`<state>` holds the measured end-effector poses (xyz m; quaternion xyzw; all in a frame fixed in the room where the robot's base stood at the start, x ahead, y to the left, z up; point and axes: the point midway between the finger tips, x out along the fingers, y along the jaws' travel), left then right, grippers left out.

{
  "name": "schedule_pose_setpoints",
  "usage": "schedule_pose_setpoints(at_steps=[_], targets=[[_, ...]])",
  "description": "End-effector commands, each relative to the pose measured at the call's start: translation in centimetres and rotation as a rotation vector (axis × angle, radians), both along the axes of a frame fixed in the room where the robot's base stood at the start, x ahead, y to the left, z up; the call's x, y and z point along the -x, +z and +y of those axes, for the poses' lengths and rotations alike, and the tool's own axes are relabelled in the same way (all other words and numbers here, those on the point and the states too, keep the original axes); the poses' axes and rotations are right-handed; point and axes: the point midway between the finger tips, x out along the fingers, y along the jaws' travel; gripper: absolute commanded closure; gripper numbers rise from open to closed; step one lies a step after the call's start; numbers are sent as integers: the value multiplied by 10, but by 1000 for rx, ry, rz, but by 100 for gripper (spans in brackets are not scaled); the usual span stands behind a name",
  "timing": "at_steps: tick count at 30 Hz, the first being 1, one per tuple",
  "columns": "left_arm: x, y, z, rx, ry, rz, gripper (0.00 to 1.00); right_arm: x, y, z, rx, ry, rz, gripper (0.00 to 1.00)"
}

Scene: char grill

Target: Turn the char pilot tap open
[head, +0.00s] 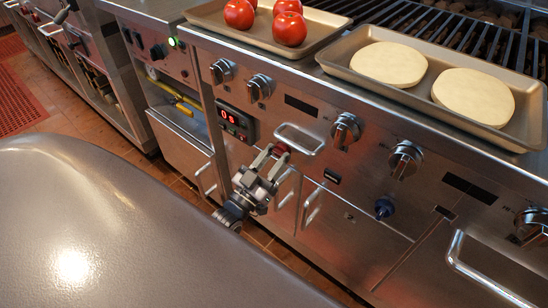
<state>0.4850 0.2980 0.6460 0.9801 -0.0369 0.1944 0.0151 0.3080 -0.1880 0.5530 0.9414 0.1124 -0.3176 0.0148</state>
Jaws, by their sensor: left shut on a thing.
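My left gripper (275,153) reaches the steel front of the char grill (345,187) below a horizontal handle. Its fingers are shut on a small red tap (281,148), which I take to be the char pilot tap. The fingers cover most of the tap, so its angle cannot be read. My right gripper is not in view.
Several metal knobs (346,130) line the front above, with a red digital display (236,122) to the left. A dark blue knob (384,207) sits lower right. Bar handles (312,207) stick out near my gripper. Trays of tomatoes (289,28) and dough rounds (390,64) rest on top.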

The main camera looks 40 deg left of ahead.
Motion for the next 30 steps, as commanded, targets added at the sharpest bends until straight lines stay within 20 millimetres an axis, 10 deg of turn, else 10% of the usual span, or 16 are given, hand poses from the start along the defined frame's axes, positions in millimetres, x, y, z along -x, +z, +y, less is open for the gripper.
schedule_pose_setpoints(at_steps=[2,3,5,16,30], targets=[[0,-1,0,3,0,2,92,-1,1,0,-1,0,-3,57],[0,-1,0,2,0,2,55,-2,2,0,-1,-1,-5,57],[0,-1,0,2,0,1,37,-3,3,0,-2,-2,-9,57],[6,-3,0,0,0,2,37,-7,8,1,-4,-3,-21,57],[64,-27,5,1,1,2,37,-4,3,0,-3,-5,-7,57]])
